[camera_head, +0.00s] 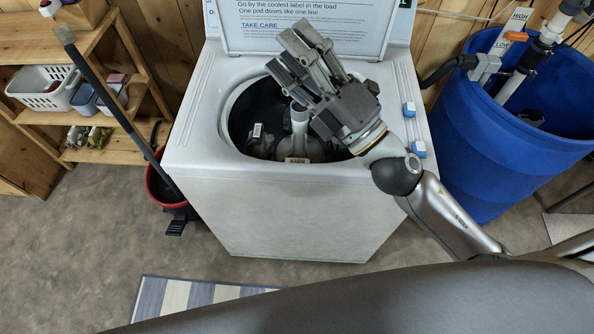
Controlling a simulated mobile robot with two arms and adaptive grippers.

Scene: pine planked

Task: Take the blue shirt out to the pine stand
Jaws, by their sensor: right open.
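My right gripper (285,54) is open, above the round opening of a white top-loading washer (270,205). Its fingers point up and left in the picture, over the rear of the opening, and I see nothing between them. Dark cloth with a white tag (257,131) lies low in the drum beside the pale central post (299,122). Its colour is too dark to tell whether it is the blue shirt. The gripper hides the drum's right side. A pine shelf stand (95,155) is at the left. My left gripper is out of view.
The washer lid (310,25) stands open behind the drum. A dark pole (122,118) leans from a red bucket (160,185) between stand and washer. The shelves hold a white basket (42,88). A blue barrel (500,150) is at the right. A striped mat (190,298) lies in front.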

